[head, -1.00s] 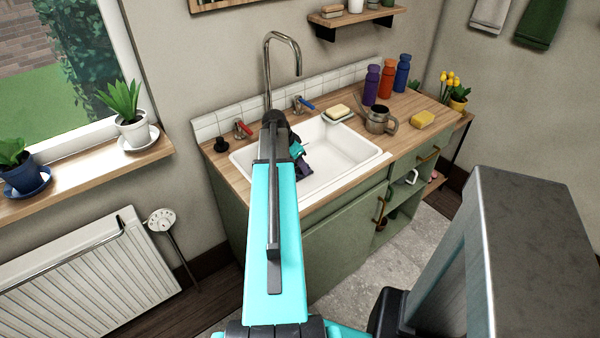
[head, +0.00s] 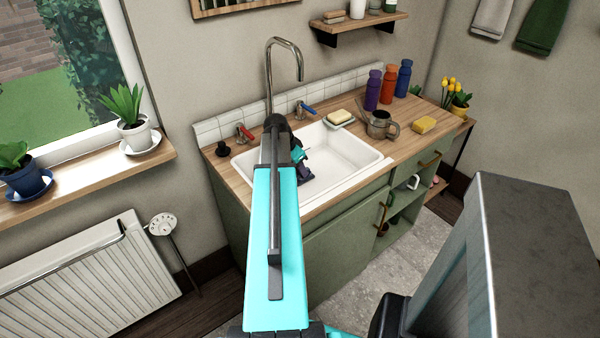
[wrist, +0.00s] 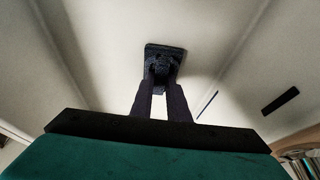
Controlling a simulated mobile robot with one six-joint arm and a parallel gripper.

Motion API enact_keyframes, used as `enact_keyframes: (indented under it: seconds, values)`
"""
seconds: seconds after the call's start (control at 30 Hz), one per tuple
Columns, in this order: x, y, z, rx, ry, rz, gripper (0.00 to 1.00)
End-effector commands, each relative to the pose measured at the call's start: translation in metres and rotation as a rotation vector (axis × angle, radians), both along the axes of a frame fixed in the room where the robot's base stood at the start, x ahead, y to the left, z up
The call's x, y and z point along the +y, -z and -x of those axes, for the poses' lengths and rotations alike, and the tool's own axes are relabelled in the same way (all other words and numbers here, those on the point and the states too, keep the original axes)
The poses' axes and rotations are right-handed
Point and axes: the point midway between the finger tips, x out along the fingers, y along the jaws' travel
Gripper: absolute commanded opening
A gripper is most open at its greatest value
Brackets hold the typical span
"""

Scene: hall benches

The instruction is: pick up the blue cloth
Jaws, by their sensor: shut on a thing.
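The blue cloth (wrist: 165,50) shows as a small, dark, crumpled textured piece in the wrist view. My gripper (wrist: 163,82) is shut on it, with both dark fingers reaching up to its near edge. Pale sink surfaces lie around and behind it. In the head view my gripper (head: 301,162) is inside the white sink (head: 350,158), at the left part of the basin, partly hidden by my arm. I cannot make out the cloth for sure in the head view.
A tap (head: 299,62) rises behind the basin, close to my arm. A soap dish (head: 340,118), metal watering can (head: 381,125), yellow sponge (head: 423,125) and several bottles (head: 387,86) stand right of the sink. A shelf (head: 360,24) hangs above.

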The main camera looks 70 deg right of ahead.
Motion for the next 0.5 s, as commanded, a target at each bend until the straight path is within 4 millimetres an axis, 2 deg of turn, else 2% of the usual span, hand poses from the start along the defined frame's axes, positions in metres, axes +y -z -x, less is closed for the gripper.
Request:
enact_keyframes:
  seconds: [0.27,0.5]
  values:
    - [0.0,-0.019,0.0,-0.001,-0.001,0.002,0.0]
    - [-0.001,-0.05,0.0,-0.002,0.001,0.002,0.0]
